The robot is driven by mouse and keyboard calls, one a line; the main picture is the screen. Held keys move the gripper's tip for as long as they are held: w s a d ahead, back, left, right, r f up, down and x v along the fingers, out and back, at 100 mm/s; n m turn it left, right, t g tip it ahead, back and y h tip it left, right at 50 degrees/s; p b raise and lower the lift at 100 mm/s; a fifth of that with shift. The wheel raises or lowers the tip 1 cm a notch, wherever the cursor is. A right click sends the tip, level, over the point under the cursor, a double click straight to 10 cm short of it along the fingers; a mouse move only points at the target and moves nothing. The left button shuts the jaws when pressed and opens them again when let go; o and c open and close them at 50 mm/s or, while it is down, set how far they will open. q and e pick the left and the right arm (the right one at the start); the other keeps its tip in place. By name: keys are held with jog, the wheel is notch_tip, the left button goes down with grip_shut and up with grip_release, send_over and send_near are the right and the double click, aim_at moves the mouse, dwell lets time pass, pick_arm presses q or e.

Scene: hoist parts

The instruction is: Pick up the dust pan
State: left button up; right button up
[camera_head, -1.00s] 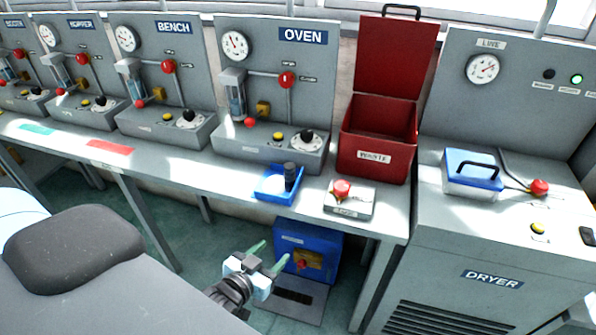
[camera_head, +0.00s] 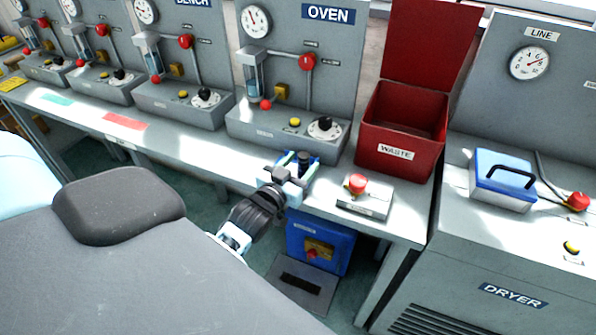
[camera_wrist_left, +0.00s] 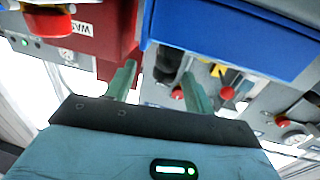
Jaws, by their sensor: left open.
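The dust pan is most likely the small blue tray (camera_head: 312,168) with a dark upright post (camera_head: 304,157), at the bench's front edge below the OVEN panel. My left gripper (camera_head: 290,170) is in front of it and hides much of it. In the left wrist view the blue pan (camera_wrist_left: 235,38) fills the upper right. The gripper's two green fingers (camera_wrist_left: 160,88) are apart, with the dark post (camera_wrist_left: 168,62) showing beyond and between them. I cannot tell whether they touch it. My right gripper is not in view.
A red WASTE bin (camera_head: 400,140) with its lid raised stands right of the pan. A grey box with a red button (camera_head: 358,184) is close on the right. A blue box (camera_head: 318,248) sits under the bench. The bench top (camera_head: 205,152) to the left is mostly clear.

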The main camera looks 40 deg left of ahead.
aim_at(307, 154)
pick_arm(q)
jog(key=shift+w+a, duration=0.2)
jog(key=shift+w, duration=0.65)
jog(key=shift+w+a, duration=0.15)
jog(key=shift+w, duration=0.65)
jog(key=shift+w+a, duration=0.2)
jog(key=shift+w, duration=0.65)
grip_shut()
